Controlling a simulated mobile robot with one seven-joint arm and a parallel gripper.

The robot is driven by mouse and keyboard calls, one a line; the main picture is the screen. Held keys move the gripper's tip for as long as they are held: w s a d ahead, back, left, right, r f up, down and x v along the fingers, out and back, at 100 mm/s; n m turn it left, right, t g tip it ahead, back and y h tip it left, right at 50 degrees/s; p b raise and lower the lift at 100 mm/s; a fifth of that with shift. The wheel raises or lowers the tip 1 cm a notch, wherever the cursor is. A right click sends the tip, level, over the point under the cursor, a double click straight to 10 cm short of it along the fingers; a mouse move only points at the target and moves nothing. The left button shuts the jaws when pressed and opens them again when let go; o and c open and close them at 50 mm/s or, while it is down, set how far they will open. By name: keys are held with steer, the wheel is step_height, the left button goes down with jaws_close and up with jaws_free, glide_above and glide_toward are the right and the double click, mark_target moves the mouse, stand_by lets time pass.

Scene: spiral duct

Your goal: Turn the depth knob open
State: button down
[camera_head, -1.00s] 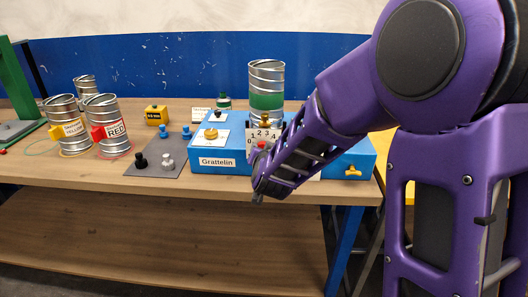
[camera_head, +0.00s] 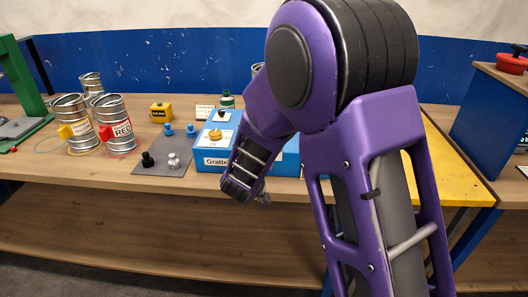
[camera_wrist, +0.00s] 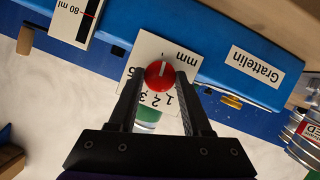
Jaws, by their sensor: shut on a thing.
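The depth knob (camera_wrist: 159,76) is a red round knob with a white line. It sits on a white plate (camera_wrist: 150,50) with a number scale marked "mm" on the blue Grattelin box (camera_wrist: 215,55). In the wrist view my gripper (camera_wrist: 160,71) has one finger on each side of the knob and is shut on it. The white line points roughly up in that picture, slightly right. In the head view my purple arm hides the knob and much of the box (camera_head: 212,170); only a bit of my gripper's end shows.
A yellow knob (camera_head: 215,135) is on the box's left part. Black, grey and blue knobs stand on a grey mat (camera_head: 150,168) to its left. Metal cans (camera_head: 112,122) with red and yellow tags stand further left.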

stand_by(0.3)
steer(key=shift+c, duration=1.7)
jaws_free()
steer(key=v, duration=1.7)
steer(key=shift+s, duration=0.15)
steer(key=shift+a, duration=0.2)
